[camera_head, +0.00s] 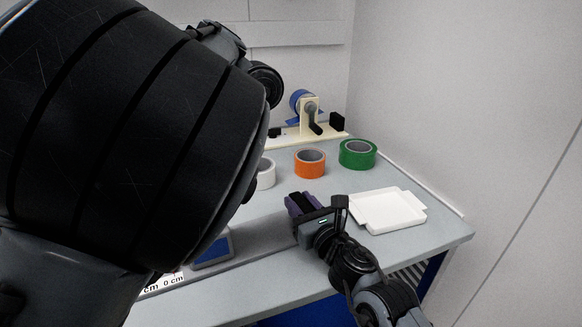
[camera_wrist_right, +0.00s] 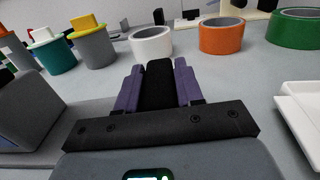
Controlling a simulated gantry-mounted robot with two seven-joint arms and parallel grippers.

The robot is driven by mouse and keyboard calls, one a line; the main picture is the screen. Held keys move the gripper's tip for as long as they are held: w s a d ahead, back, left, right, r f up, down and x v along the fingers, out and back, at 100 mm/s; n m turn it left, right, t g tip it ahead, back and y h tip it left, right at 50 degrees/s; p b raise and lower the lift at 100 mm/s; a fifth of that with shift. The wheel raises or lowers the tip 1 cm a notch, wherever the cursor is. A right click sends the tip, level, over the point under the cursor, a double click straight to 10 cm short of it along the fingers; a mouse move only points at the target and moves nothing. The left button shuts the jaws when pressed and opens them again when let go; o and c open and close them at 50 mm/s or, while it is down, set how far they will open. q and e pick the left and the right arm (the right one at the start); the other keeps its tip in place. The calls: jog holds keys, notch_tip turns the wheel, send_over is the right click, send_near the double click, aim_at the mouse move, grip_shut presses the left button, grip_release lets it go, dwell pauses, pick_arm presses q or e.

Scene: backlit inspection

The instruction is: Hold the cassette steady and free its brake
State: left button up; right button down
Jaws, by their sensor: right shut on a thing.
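A cream stand (camera_head: 285,138) holding a blue roll (camera_head: 298,97) is at the table's back. It has a grey hub and a black lever (camera_head: 316,127); I cannot tell for sure that this is the cassette and its brake. My right gripper (camera_head: 301,203) is near the table's front, well apart from the stand. Its purple fingers (camera_wrist_right: 156,88) are shut on a black block (camera_wrist_right: 160,84), seen between them in the right wrist view. My left gripper is not in view; a large dark arm link of mine covers the left of the head view.
White (camera_wrist_right: 150,43), orange (camera_head: 310,164) and green (camera_head: 357,155) tape rolls stand between gripper and stand. A white tray (camera_head: 388,212) lies right of the gripper. Lidded pots (camera_wrist_right: 93,47) stand at left in the wrist view. A wall bounds the right.

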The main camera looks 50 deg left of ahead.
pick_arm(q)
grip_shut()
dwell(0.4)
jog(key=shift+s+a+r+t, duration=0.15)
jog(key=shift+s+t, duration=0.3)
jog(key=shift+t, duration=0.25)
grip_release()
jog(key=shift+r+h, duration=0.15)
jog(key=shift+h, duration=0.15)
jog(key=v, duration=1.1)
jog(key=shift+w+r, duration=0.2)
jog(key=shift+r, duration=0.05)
